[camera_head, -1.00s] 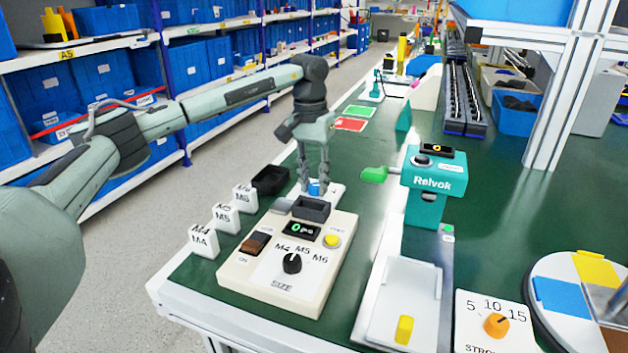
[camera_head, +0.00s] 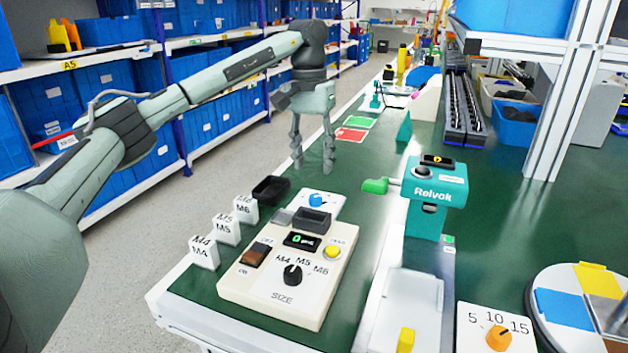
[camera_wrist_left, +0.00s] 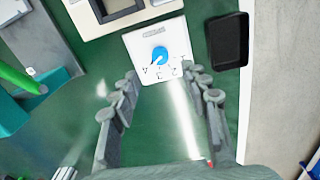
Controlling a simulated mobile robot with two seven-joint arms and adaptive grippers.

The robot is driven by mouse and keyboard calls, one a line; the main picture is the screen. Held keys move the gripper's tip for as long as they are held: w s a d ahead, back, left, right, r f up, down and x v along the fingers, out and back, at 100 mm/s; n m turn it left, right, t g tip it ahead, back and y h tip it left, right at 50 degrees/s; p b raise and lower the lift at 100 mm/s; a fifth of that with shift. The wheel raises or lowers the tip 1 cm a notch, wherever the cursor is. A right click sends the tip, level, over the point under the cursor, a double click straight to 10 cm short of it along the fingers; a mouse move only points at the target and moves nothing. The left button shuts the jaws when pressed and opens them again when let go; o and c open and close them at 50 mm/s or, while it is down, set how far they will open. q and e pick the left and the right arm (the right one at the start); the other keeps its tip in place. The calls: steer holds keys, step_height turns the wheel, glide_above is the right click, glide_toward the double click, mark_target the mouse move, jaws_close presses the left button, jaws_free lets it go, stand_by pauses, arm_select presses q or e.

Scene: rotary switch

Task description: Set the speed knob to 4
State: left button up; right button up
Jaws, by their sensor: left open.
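The speed knob (camera_head: 316,200) is a blue dial on a small white panel (camera_head: 328,208) behind the beige size box. In the left wrist view the blue knob (camera_wrist_left: 158,56) is uncovered, and its panel (camera_wrist_left: 136,42) has small numerals along the near side. The numerals look upside down there, and I cannot tell surely which one the knob points to. My left gripper (camera_head: 313,170) hangs fingers down, above and beyond the knob, clear of it. In the left wrist view its open, empty fingers (camera_wrist_left: 163,78) frame the space short of the knob. My right gripper is not in view.
The beige box (camera_head: 290,280) with a black size dial stands in front of the panel. A black tray (camera_head: 270,188) lies left of it, near white label blocks (camera_head: 228,228). A teal Relvok device (camera_head: 432,190) with a green lever stands right.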

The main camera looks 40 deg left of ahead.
arm_select(q)
step_height(320, 180, up, 4)
stand_by(0.7)
